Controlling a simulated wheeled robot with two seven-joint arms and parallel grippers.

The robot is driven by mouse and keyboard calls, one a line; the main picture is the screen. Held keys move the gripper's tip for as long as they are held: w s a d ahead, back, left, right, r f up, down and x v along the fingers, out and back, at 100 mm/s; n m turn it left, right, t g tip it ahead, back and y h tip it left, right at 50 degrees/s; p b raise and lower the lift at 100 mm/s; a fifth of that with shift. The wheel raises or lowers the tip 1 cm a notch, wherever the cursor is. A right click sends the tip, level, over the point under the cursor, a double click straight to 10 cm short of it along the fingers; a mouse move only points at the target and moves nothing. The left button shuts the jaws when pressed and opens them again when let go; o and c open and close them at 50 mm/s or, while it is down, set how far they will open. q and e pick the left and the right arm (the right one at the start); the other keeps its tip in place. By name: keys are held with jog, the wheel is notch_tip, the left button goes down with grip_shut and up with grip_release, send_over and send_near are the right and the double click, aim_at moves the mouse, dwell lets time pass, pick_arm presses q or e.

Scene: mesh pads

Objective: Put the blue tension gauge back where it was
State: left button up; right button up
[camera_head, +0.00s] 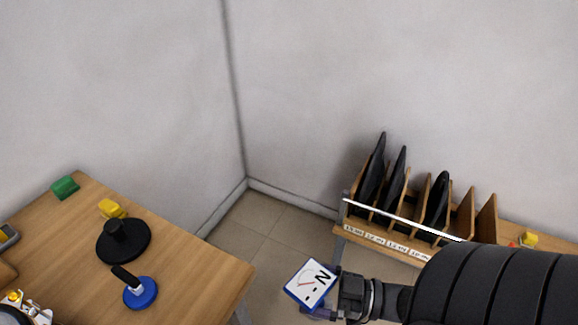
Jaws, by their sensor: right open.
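The tension gauge (310,283) is a flat square with a white face, blue edges, a dial needle and a letter N. It shows at the fingers of my right gripper (323,292), with the floor behind it in the picture. My right gripper is open, and its fingers are partly hidden behind the gauge. I cannot tell whether they touch it. My left gripper is not in view.
A wooden rack (465,213) with black pads in labelled slots stands at the right. The wooden table (190,262) at the left holds a black disc (124,241), a blue round-based tool (140,292), a yellow block (112,208) and a green block (65,187).

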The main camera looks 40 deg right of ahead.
jog(key=shift+s+d, duration=0.15)
jog(key=shift+s, duration=0.05)
grip_shut()
dwell(0.3)
jog(key=w+a+r+m+t+h, duration=0.1)
jog(key=w+a+r+h, duration=0.15)
jog(key=w+a, duration=0.2)
jog(key=w+a+r+m+t+h, duration=0.1)
jog(key=w+a+r, duration=0.25)
jog(key=a, duration=0.25)
jog(key=w+r+m+t+h, duration=0.1)
jog(key=w+r+m+h, duration=0.2)
jog(key=r, duration=0.7)
jog(key=m+h, duration=0.2)
jog(key=h, duration=0.2)
jog(key=shift+w+d, duration=0.25)
jog(key=shift+d, duration=0.05)
jog(key=shift+r, duration=0.1)
